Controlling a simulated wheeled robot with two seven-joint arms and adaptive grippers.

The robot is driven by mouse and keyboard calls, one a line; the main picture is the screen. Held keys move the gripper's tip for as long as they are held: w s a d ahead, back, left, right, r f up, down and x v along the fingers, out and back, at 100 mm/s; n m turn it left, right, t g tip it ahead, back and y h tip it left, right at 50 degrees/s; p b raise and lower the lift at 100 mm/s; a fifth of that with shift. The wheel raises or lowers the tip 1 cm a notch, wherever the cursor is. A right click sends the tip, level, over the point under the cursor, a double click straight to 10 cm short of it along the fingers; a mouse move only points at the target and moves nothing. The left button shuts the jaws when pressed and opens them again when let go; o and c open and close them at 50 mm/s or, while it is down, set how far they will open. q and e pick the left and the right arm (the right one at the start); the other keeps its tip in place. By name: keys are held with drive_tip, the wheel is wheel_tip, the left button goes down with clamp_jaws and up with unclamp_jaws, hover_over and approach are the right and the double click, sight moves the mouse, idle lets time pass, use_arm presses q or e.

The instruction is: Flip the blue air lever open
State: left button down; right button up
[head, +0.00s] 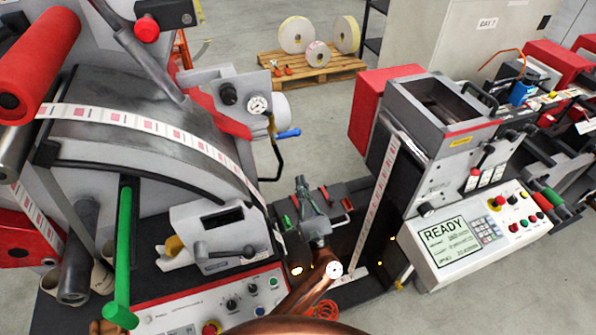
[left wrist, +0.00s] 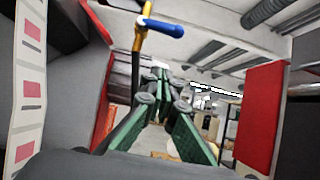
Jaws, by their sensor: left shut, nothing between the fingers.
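The blue air lever (head: 289,134) sticks out to the right, roughly level, from the side of the large grey machine, below a round gauge (head: 258,104). In the left wrist view the blue lever (left wrist: 162,27) shows at the top, above the fingers, joined to a yellow fitting (left wrist: 140,36). My left gripper (head: 301,185) is below and slightly right of the lever in the head view, apart from it. Its green-padded fingers (left wrist: 160,75) are shut and empty in the left wrist view. My right gripper is not in view.
A dark bent pipe (head: 276,160) hangs below the lever. A printed label strip (head: 375,200) runs up beside the right-hand machine with its READY screen (head: 446,240). A red panel (left wrist: 260,115) stands right of the fingers. Open floor lies beyond, with a pallet (head: 310,70) of rolls.

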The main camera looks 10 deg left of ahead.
sight(286, 135)
use_arm(q)
drive_tip(key=s+r+p+x, duration=0.1)
drive_tip(key=p+x, duration=0.3)
drive_tip(key=x, duration=0.7)
drive_tip(key=shift+d+r, duration=0.35)
drive_tip(key=shift+r, duration=0.35)
drive_tip(key=shift+s, duration=0.15)
